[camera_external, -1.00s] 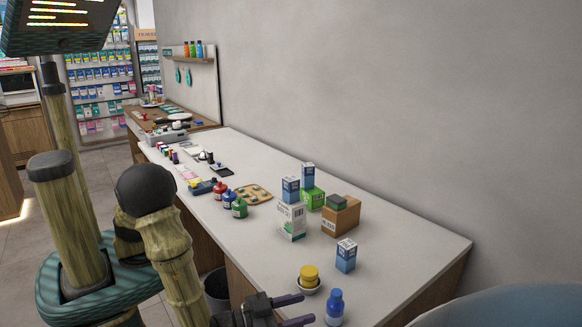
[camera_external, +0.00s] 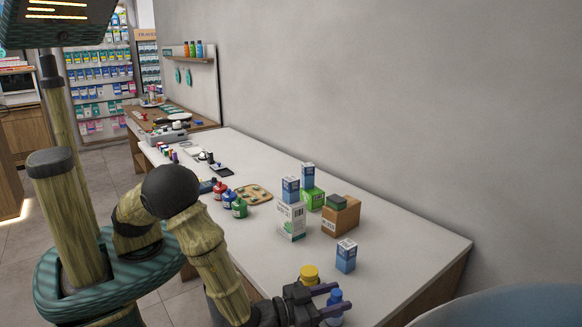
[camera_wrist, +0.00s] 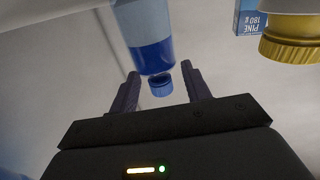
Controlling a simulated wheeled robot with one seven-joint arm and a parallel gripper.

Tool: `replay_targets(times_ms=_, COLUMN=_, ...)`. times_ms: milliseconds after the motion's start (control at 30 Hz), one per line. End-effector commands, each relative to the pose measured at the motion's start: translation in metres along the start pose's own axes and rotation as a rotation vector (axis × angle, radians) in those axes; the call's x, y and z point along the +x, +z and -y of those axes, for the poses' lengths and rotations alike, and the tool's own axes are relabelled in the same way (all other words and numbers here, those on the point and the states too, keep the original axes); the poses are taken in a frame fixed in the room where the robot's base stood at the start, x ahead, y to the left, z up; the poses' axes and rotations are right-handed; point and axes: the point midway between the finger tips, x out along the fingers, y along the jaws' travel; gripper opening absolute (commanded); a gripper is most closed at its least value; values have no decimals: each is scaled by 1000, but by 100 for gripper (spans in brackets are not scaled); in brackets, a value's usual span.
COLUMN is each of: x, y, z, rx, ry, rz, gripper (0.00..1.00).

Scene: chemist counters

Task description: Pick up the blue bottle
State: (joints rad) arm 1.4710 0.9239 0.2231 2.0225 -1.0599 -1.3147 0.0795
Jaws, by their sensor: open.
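The blue bottle (camera_external: 335,296) stands near the front edge of the white counter (camera_external: 385,265), in the lower part of the external view. In the wrist view the bottle (camera_wrist: 148,30) has a pale band, a darker blue part and a blue cap. My gripper (camera_external: 343,296) is open, with one finger on each side of the bottle around its upper part. In the wrist view the cap lies between the fingers of my gripper (camera_wrist: 160,72), with gaps visible on both sides. The lower bottle is partly hidden by a finger in the external view.
A yellow-lidded jar (camera_external: 309,271) stands close beside my gripper. A blue-and-white box (camera_external: 346,256) is behind the bottle. Several boxes, including a brown carton (camera_external: 341,216), and small bottles (camera_external: 239,208) stand farther back. The counter's right end is clear.

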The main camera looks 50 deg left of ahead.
Motion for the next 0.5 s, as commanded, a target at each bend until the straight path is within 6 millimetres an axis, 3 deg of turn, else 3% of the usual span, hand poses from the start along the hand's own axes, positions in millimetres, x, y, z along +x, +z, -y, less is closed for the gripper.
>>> replay_targets(times_ms=100, x=9, y=0, z=0, rx=1, ry=1, rz=0, gripper=48)
replay_targets(times_ms=500, x=10, y=0, z=0, rx=0, ry=1, rz=0, gripper=48)
